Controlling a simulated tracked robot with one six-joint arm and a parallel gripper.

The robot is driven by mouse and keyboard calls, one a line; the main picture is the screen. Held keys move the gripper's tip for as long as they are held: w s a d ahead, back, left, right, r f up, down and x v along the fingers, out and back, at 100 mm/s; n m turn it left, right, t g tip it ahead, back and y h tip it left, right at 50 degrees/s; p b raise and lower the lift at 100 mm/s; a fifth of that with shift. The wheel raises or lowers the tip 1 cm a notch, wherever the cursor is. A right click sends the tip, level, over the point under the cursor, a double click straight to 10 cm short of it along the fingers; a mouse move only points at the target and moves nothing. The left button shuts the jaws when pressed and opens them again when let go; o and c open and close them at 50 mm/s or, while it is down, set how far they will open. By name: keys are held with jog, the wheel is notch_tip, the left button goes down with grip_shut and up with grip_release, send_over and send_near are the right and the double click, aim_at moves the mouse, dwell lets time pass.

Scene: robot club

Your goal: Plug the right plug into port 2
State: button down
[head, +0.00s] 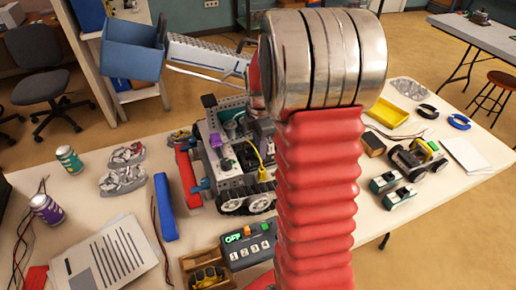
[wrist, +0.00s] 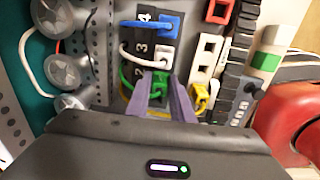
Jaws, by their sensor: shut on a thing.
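In the wrist view my gripper (wrist: 161,84) has its purple fingers closed on a green plug (wrist: 159,88) with a green cable. The plug is at the dark port strip (wrist: 140,66), beside the label 2. I cannot tell how deep it sits. A yellow plug (wrist: 201,97) is to the right of the fingers. In the head view the tracked robot model (head: 240,180) stands on the table, partly hidden behind my arm.
A control box (head: 250,246) with an OFF display and several numbered switches lies in front of the model. A blue bar (head: 165,207), paper sheets (head: 105,262), cans (head: 69,159) and a yellow tray (head: 387,117) lie around it. A white socket block (wrist: 206,52) is right of the ports.

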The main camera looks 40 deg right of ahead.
jog(key=shift+f, duration=0.1)
jog(key=c, duration=1.5)
grip_release()
jog(key=shift+o, duration=0.2)
jog(key=shift+r, duration=0.2)
jog(key=shift+r, duration=2.9)
